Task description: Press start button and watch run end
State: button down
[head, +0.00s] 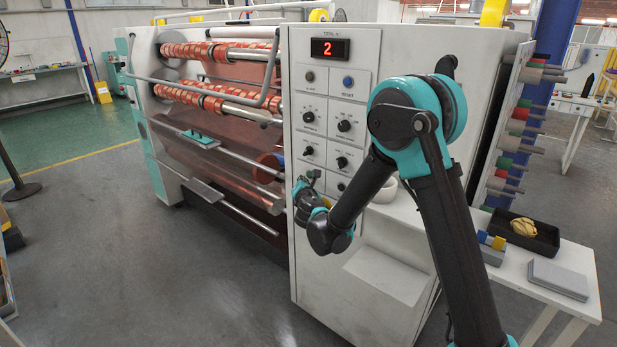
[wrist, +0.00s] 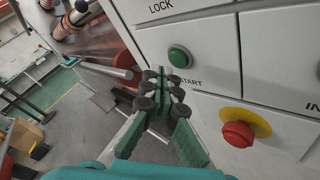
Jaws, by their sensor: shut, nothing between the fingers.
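The green start button (wrist: 180,57) sits in a dark ring on the white panel in the wrist view, with the word START below it. My gripper (wrist: 162,86) is shut and empty, its tips just below and left of the button in the picture. The tips appear apart from the button, but the depth gap is hard to judge. In the head view my gripper (head: 302,187) is at the lower left of the machine's control panel (head: 315,115), and I cannot make out the start button there. The display (head: 329,49) shows a red 2.
A red stop knob (wrist: 238,133) on a yellow collar is right of my gripper. Rollers with orange tape rolls (head: 205,98) fill the machine's left side. The floor at left is mostly clear.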

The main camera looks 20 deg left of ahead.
jog(key=shift+s, duration=0.15)
jog(key=shift+s+a, duration=0.3)
jog(key=shift+s, duration=0.45)
jog(key=shift+s+a, duration=0.35)
jog(key=shift+s, duration=0.35)
jog(key=shift+s+a, duration=0.3)
jog(key=shift+s, duration=0.45)
jog(key=s, duration=0.1)
jog(key=s+a, duration=0.1)
jog(key=s, duration=0.1)
jog(key=shift+s+a, duration=0.15)
jog(key=shift+a, duration=0.05)
